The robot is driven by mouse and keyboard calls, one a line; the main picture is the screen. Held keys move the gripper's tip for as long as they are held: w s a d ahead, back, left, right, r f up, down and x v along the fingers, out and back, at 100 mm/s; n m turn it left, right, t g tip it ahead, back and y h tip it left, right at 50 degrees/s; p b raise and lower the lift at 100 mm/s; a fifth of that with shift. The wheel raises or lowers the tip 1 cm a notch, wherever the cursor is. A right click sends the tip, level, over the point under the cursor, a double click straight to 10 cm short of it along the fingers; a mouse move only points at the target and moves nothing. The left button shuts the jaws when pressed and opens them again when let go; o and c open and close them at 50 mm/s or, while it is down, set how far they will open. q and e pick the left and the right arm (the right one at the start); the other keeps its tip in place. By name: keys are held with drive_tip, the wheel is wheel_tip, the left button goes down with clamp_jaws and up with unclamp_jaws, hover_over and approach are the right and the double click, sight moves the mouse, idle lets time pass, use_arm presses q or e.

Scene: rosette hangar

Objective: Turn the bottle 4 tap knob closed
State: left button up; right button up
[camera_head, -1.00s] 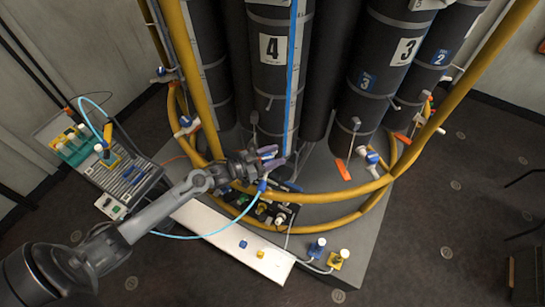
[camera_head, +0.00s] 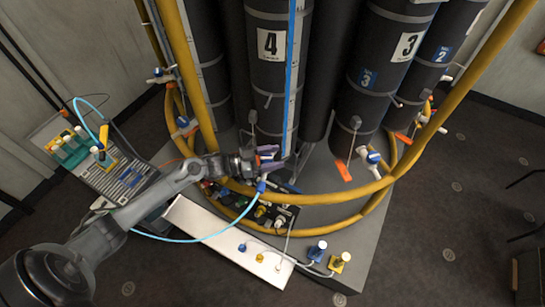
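Bottle 4 (camera_head: 268,75) is a tall black cylinder with a white "4" label, upright at the back centre. My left gripper (camera_head: 274,158) is at its lower front, just below a small grey fitting on the bottle. Its two bluish-purple fingers show a little apart. The bottle 4 tap and its knob are not clearly visible; the gripper covers that spot. I cannot tell whether the fingers touch the knob. A blue hose end (camera_head: 261,187) shows just below the gripper. My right gripper is not in view.
A yellow tube rail (camera_head: 310,199) curves around the bottles. Bottle 3 (camera_head: 385,75) stands to the right, with a blue-and-white tap (camera_head: 374,158) below it. A tool panel (camera_head: 122,178) is at left. A white board (camera_head: 205,232) lies in front. Dark floor at right is mostly clear.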

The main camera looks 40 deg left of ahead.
use_arm(q)
drive_tip(key=shift+o, duration=0.8)
drive_tip(key=shift+s+a, duration=0.1)
drive_tip(key=v, duration=1)
drive_tip(key=shift+s+b, duration=0.2)
drive_tip(key=shift+b, duration=0.15)
drive_tip(key=shift+a, duration=0.1)
